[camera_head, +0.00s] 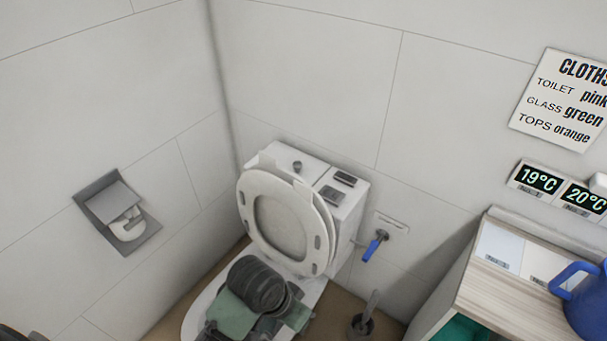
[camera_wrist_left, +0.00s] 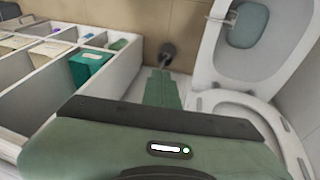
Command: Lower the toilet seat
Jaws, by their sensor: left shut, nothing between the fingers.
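The toilet seat (camera_head: 311,224) is raised and leans back against the lid and cistern of the white toilet (camera_head: 203,308). In the left wrist view the seat (camera_wrist_left: 287,143) is at the lower right, with its grey pads showing, and the open bowl (camera_wrist_left: 204,62) is above it. My left gripper (camera_head: 298,317) is in front of the raised seat, over the bowl in the head view, and hides much of it. In the left wrist view its green fingers (camera_wrist_left: 162,88) are together and empty, apart from the seat. My right gripper is not in view.
A toilet brush holder (camera_head: 360,326) stands on the floor right of the toilet. A blue-handled valve (camera_head: 373,246) is on the wall. A cabinet (camera_head: 500,290) with a blue jug (camera_head: 588,305) is at the right. A paper holder (camera_head: 100,200) is on the left wall.

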